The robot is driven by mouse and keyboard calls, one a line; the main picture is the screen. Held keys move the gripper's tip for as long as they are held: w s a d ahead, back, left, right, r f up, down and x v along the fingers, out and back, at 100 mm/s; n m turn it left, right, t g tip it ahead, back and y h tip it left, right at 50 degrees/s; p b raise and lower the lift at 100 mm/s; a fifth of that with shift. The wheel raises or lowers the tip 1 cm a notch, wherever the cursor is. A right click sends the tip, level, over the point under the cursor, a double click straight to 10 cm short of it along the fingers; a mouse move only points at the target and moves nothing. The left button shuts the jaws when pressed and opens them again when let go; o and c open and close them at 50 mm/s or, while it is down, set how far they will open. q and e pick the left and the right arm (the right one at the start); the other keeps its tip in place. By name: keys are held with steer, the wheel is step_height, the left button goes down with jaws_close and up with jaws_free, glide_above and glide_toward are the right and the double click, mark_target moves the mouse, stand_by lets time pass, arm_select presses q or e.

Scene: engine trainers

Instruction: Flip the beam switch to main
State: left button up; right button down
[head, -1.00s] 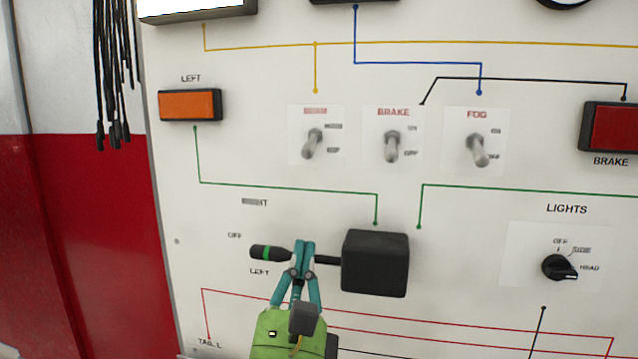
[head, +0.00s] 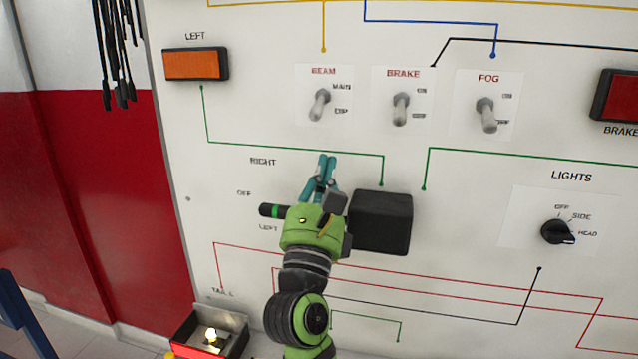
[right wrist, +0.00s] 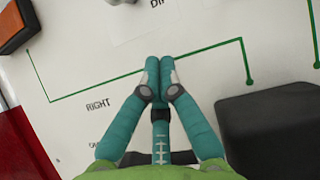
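The beam switch (head: 320,104) is a grey toggle on a white plate on the panel, between the MAIN label above and the DIP label below. Its lever appears to tilt down, toward DIP. My right gripper (head: 327,157) has its teal fingers together with nothing between them, pointing up, a little below the beam switch and apart from it. In the right wrist view the shut fingertips (right wrist: 158,65) are below the DIP lettering; the switch is mostly out of that frame. My left gripper is not in view.
The brake switch (head: 401,108) and fog switch (head: 487,114) sit right of the beam switch. An orange lamp (head: 195,64) is upper left. The panel directly below the beam switch is flat.

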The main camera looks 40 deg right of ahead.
mark_target(318, 107)
steer(key=shift+x, duration=1.1)
steer(key=shift+s+a+r+p, duration=0.1)
steer(key=shift+a+r+p, duration=0.2)
steer(key=shift+r+p, duration=0.25)
steer(key=shift+s+a+r+p, duration=0.1)
steer(key=shift+a+r+p, duration=0.25)
steer(key=shift+r, duration=0.35)
steer(key=shift+s+a+r, duration=0.15)
steer(key=shift+a+r, duration=0.15)
steer(key=shift+r, duration=0.2)
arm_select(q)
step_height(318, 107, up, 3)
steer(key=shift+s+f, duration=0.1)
arm_select(e)
steer(key=shift+d+f, duration=0.1)
